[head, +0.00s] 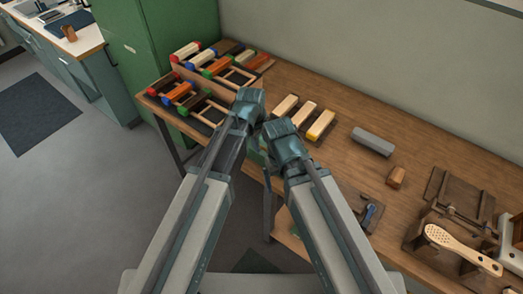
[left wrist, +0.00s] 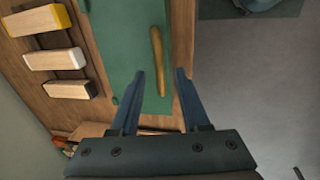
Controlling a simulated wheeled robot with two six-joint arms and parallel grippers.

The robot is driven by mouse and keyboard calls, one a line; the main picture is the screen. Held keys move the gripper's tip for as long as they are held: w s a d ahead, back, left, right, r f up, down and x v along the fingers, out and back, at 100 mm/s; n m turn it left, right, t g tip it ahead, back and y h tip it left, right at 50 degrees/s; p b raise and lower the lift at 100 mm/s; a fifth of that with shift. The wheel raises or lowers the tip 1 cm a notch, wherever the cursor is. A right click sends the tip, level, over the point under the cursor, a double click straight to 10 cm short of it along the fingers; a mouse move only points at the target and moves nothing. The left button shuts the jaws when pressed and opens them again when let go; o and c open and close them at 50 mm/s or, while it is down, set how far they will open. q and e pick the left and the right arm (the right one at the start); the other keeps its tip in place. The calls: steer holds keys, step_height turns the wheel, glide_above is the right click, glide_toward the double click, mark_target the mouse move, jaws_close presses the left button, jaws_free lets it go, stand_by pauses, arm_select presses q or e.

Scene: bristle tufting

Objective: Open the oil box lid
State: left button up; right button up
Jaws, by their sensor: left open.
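The green oil box (left wrist: 125,45) fills the upper middle of the left wrist view, with a tan bar-like handle (left wrist: 157,60) on its lid. The lid looks shut. In the head view only a small green part of the box (head: 257,152) shows between my arms. My left gripper (left wrist: 160,74) is open, its two fingers on either side of the handle's line and apart from it as far as I can see. My right arm's end (head: 287,143) is beside it in the head view; its jaws are hidden.
Brush blocks (head: 303,113) lie behind the box on the wooden bench (head: 345,100). A rack of coloured blocks (head: 205,75) stands at the back left. A grey block (head: 373,141), a small wooden block (head: 396,177) and a perforated paddle (head: 460,248) lie to the right.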

arm_select(q)
steer(key=shift+w+d+f+b, duration=0.15)
steer(key=shift+f+b, duration=0.2)
steer(key=shift+f, duration=0.35)
jaws_close()
stand_by(1.0)
